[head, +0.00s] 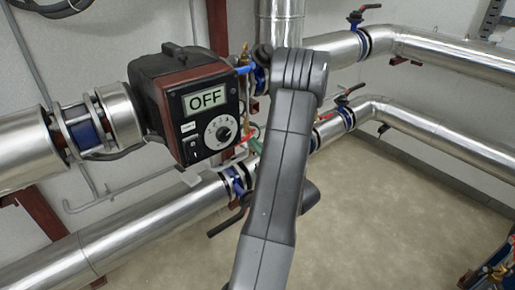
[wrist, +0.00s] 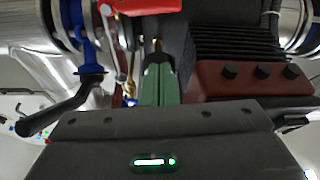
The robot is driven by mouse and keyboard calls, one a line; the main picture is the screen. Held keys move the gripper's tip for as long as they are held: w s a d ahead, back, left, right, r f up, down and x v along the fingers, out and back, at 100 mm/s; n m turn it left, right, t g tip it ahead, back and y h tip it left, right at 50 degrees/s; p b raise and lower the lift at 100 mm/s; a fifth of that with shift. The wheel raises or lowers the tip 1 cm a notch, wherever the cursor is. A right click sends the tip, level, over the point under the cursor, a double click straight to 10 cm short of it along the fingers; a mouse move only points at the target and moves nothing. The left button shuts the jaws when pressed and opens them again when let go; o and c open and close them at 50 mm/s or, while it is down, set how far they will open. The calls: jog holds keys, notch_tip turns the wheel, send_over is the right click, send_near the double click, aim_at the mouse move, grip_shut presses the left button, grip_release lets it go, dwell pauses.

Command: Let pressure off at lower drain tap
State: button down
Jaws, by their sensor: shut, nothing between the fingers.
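In the head view, small brass fittings with a red lever (head: 244,138) sit just right of the control box, close to the lower pipe. A blue lever (head: 246,69) is on a brass fitting higher up. I cannot tell for sure which is the lower drain tap. In the wrist view, my gripper (wrist: 158,68) has its green fingers together and empty, pointing at the narrow gap beside the box. A brass fitting (wrist: 131,86) shows just left of the fingers, and a red part (wrist: 140,6) crosses the top edge. My arm hides much of this area in the head view.
The dark control box (head: 196,105) reads OFF; its finned side (wrist: 240,50) is close right of the fingers. A black valve lever (wrist: 52,108) juts out at left in the wrist view. Silver pipes (head: 110,238) run along the wall.

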aim_at(244, 137)
jog(key=w+a, duration=0.2)
jog(key=w, duration=0.1)
jog(key=w+a, duration=0.1)
jog(key=w, duration=0.1)
jog(key=shift+w+a+f+p, duration=0.2)
jog(key=shift+a+f+p, duration=0.1)
jog(key=shift+a+f, duration=0.05)
jog(key=shift+f, duration=0.5)
jog(key=shift+w+f+b, duration=0.15)
jog(key=shift+b, duration=0.2)
